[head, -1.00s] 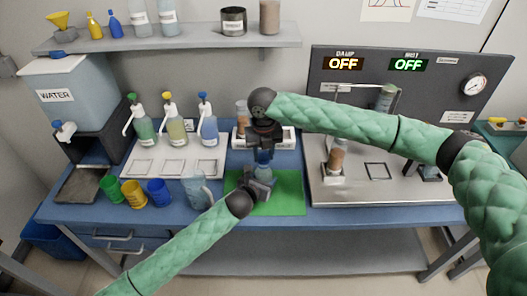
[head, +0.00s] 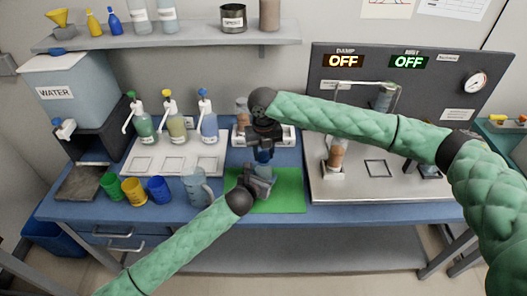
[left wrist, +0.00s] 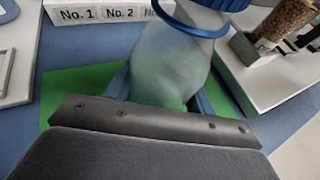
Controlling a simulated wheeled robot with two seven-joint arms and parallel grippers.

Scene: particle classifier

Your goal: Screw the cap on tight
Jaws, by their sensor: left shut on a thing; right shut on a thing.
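A clear bottle (head: 264,171) stands above the green mat (head: 291,196) at the front middle of the bench. My left gripper (head: 261,181) is shut around the bottle's body from the front. The left wrist view shows the clear bottle (left wrist: 172,65) close up between the fingers, with a blue ring (left wrist: 188,28) around its neck. A blue cap (head: 263,156) is at the bottle's top. My right gripper (head: 264,147) points down from above and is shut on the cap. Its fingers hide much of the cap, so I cannot tell how tightly it sits.
A numbered white rack (head: 287,138) is close behind. Pump bottles on a white tray (head: 148,168), coloured cups and a clear jug (head: 193,184) are to the left. A metal-topped machine (head: 340,190) is to the right. The mat's right part is clear.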

